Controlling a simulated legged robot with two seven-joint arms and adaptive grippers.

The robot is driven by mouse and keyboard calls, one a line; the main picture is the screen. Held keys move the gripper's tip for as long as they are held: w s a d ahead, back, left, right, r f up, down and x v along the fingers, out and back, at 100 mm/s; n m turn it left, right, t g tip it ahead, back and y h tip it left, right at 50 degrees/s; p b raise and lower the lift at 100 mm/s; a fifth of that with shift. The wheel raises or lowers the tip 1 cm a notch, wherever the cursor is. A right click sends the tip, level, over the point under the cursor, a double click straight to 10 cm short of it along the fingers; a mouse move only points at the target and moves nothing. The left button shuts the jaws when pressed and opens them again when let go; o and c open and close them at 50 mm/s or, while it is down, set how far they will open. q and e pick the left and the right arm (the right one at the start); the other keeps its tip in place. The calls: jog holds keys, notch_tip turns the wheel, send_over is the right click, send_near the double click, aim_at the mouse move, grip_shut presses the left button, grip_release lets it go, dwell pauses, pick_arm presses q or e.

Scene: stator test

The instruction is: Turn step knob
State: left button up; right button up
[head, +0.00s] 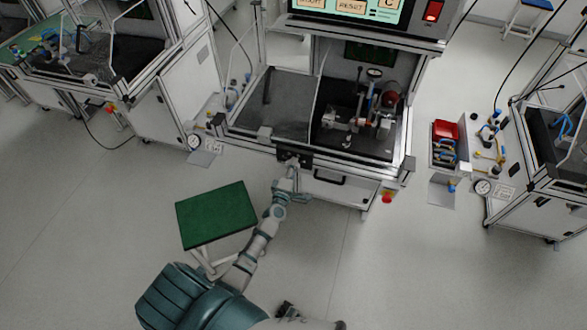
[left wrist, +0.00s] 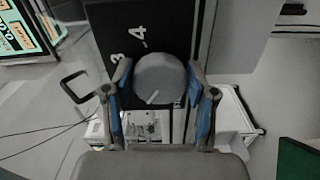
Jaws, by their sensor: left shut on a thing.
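The step knob (left wrist: 160,72) is a round grey disc with a short white mark, in the left wrist view. It sits on a black panel (left wrist: 170,25) bearing the numbers 3 and 4. My left gripper (left wrist: 160,85) has one blue-padded finger on each side of the knob and is shut on it. In the head view my left gripper (head: 291,164) is at the front edge of the middle test station (head: 330,160); the knob is too small to make out there. A dark part at the bottom of the head view may be my right gripper (head: 287,309).
A green-topped stool (head: 216,214) stands close to the left of my left arm. A drawer handle (head: 328,178) and a red button (head: 387,197) are on the station's front, right of the gripper. Other stations stand at left and right. The floor at lower right is clear.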

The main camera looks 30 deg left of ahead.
pick_arm(q)
jog(key=shift+a+n, duration=0.15)
jog(key=shift+n, duration=0.45)
jog(key=shift+s+f+n, duration=0.1)
jog(key=shift+n, duration=0.3)
pick_arm(e)
jog(key=shift+w+d+r, duration=0.15)
jog(key=shift+w, duration=0.7)
pick_arm(q)
jog(key=o, duration=1.2)
jog(key=shift+a, duration=0.1)
jog(key=shift+c, duration=0.2)
pick_arm(e)
jog(key=shift+s+a, duration=0.15)
jog(key=shift+a, duration=0.45)
pick_arm(q)
jog(key=v, duration=1.2)
pick_arm(e)
jog(key=shift+d, duration=0.35)
